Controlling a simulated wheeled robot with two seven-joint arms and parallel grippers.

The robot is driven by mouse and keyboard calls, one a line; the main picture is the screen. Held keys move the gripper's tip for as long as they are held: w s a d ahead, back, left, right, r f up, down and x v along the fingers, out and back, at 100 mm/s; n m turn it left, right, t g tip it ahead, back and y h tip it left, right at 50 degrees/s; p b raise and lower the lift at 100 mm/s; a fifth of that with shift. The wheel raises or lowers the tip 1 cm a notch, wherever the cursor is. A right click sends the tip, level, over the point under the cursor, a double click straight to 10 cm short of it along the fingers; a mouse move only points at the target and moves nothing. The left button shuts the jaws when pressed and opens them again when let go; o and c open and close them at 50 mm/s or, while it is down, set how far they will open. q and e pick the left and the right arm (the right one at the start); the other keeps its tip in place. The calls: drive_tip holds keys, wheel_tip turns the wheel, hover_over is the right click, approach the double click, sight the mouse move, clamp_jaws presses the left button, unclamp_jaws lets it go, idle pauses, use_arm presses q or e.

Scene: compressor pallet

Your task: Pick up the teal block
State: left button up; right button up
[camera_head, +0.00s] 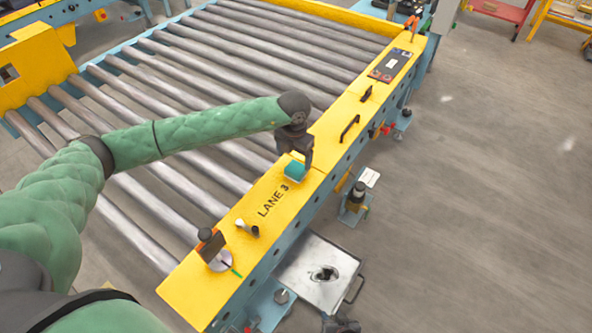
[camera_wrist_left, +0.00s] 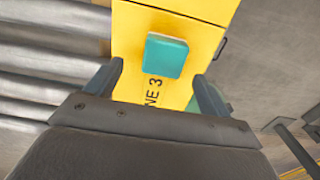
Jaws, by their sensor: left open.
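The teal block (camera_head: 295,171) sits on the yellow rail (camera_head: 241,232) just past the "LANE 3" lettering. In the left wrist view the teal block (camera_wrist_left: 166,56) shows whole, with rounded corners, a little beyond the fingertips and roughly between their lines. My left gripper (camera_head: 303,160) is right at the block in the head view, pointing down and partly in front of it. In the left wrist view my left gripper (camera_wrist_left: 159,76) is open and empty, its fingers spread wider than the block. A dark part of my right gripper (camera_head: 342,326) shows at the bottom edge; its fingers are not clear.
Metal rollers (camera_head: 170,115) lie left of the rail. On the rail are a black handle (camera_head: 349,127), a dark panel (camera_head: 390,65) and a round-based item with a dark plate (camera_head: 214,252). A metal plate (camera_head: 318,273) lies below the rail. Open floor is at right.

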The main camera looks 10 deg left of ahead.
sight(296, 167)
use_arm(q)
drive_tip(key=shift+d+f, duration=0.15)
drive_tip(key=shift+f, duration=1.35)
drive_tip(key=shift+d+f, duration=0.1)
drive_tip(key=shift+f, duration=1.35)
drive_tip(key=c, duration=1.1)
drive_tip(key=shift+r, duration=0.1)
wheel_tip(296, 167, up, 4)
drive_tip(key=shift+w+f, duration=0.1)
drive_tip(key=w+d+r, duration=0.4)
drive_tip(key=w+d, duration=0.1)
drive_tip(key=w+d+r+b, duration=0.1)
drive_tip(key=w+d+r, duration=0.2)
drive_tip(key=shift+d, duration=0.25)
